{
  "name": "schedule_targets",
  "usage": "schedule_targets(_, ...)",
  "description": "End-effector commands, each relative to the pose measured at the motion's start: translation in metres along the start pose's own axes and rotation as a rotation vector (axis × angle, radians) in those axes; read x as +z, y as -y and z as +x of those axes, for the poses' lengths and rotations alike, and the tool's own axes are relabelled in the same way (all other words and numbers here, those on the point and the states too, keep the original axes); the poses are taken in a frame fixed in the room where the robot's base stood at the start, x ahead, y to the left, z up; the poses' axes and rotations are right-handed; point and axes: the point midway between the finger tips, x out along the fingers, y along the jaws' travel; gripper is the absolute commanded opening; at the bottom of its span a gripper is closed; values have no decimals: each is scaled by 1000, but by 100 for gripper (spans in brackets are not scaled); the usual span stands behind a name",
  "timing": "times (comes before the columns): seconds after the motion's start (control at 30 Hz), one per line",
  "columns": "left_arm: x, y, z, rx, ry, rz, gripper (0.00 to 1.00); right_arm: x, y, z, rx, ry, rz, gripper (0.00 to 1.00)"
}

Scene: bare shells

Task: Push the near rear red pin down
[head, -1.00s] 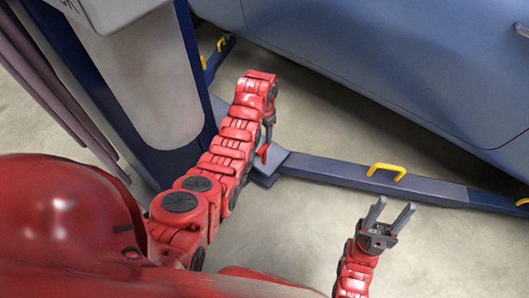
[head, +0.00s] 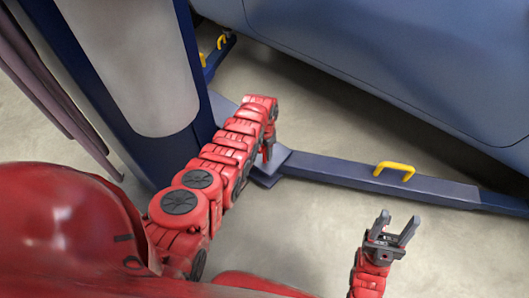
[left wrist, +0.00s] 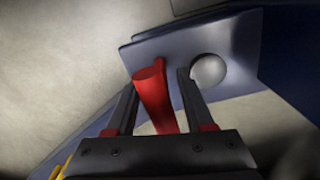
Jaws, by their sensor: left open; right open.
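The red pin (left wrist: 153,95) stands up from the blue-grey lift arm's end plate (left wrist: 150,50) in the left wrist view. My left gripper (left wrist: 156,78) is open, with one finger on each side of the pin. I cannot tell whether either finger touches it. In the head view the pin (head: 266,151) shows partly, below the end of my left arm, and the left gripper is mostly hidden there. My right gripper (head: 396,226) is open and empty above the floor at lower right.
A round pale knob (left wrist: 208,70) sits on the plate beside the right finger. A blue lift post (head: 198,85) stands left of my left arm. The lift arm (head: 335,170) carries a yellow handle (head: 394,169). A blue car body (head: 400,60) overhangs it. Floor around the right gripper is clear.

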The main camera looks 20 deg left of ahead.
Motion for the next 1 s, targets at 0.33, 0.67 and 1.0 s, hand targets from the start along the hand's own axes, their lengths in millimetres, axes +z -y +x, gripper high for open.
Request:
schedule_targets(0.33,0,0,0,0,0,0,8,0,0,0,0,0,0,50)
schedule_targets(0.67,0,0,0,0,1,0,0,0,0,0,1,0,0,50)
schedule_targets(1.0,0,0,0,0,1,1,0,0,0,0,1,0,0,50)
